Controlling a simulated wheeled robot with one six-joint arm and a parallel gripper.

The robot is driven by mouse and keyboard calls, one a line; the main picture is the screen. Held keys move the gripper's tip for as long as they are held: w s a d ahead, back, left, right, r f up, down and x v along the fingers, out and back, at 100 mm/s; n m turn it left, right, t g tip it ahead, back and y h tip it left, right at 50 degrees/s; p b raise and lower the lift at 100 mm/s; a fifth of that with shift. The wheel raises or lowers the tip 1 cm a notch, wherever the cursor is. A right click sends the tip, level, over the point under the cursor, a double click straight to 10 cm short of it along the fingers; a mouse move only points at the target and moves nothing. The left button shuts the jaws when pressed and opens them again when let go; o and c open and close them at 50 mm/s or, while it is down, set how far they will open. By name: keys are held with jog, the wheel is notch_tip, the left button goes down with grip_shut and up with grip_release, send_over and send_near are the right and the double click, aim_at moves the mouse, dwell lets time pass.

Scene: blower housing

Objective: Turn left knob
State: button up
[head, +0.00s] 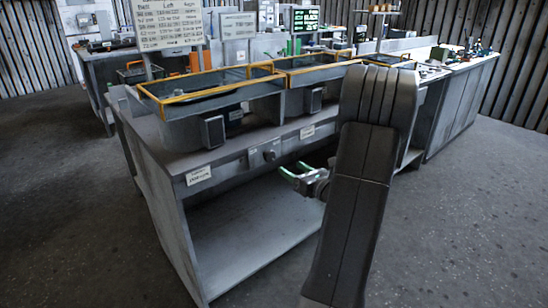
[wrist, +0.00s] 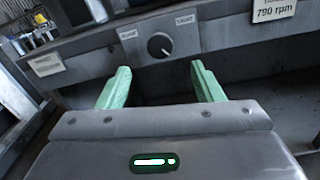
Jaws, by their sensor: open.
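A round dark knob (wrist: 159,45) with a light pointer mark is on the grey front panel in the wrist view, between two small white labels. The knob also shows in the head view (head: 269,155), on the front of the bench. My gripper (wrist: 160,77) is open and empty, with one pale green finger on each side below the knob in the picture. In the head view my gripper (head: 294,171) is in front of the panel, to the right of and slightly below the knob, apart from it. No second knob is clear; my arm hides part of the bench.
The grey bench (head: 165,155) carries open housings with yellow rims (head: 200,93) and dark boxes at their fronts. Below the panel is an open shelf (head: 250,240). A white rpm label (wrist: 273,9) is to the right of the knob. The floor in front is clear.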

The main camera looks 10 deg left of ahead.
aim_at(272, 156)
jog(key=x, duration=1)
jog(key=c, duration=1)
